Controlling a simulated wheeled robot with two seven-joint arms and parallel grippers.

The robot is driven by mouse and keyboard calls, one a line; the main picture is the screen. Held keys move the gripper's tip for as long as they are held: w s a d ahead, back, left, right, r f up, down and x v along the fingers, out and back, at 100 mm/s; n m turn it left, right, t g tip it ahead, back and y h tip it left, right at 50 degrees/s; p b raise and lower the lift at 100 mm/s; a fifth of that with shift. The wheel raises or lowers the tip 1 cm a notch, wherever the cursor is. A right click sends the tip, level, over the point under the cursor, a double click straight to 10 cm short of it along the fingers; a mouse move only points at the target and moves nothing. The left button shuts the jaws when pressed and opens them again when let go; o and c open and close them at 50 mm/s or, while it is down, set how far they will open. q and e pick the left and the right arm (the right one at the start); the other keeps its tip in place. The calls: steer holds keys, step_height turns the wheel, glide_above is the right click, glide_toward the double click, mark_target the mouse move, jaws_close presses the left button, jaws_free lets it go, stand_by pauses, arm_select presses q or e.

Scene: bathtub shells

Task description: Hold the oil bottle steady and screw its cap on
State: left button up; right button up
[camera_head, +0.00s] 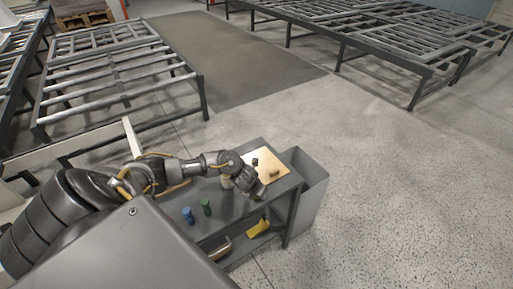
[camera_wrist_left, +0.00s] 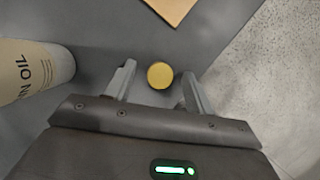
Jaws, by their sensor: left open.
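In the left wrist view the oil bottle (camera_wrist_left: 30,82) is cut off by the left edge. Its pale label has dark letters ending in "OIL", and its neck is out of frame. A round yellow cap (camera_wrist_left: 160,75) shows over the grey table top, between the fingers of my left gripper (camera_wrist_left: 157,72). The fingers are open, with a gap on each side of the cap. In the head view my left gripper (camera_head: 254,190) is low over the table's right part; the cap cannot be made out there. My right gripper is not in view.
A yellow object (camera_head: 259,228) is on the lower shelf. A grey bin (camera_head: 309,194) stands at the table's right end.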

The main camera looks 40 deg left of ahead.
arm_select(q)
steer(key=c, duration=1)
steer(key=shift+c, duration=0.2)
steer(key=shift+r, duration=0.1)
steer(key=shift+r, duration=0.55)
steer(key=s+d+r+p, duration=0.3)
steer(key=s+r, duration=0.8)
steer(key=s, duration=0.2)
steer(key=shift+s+r, duration=0.35)
steer(key=shift+r, duration=0.05)
steer(key=shift+d, duration=0.1)
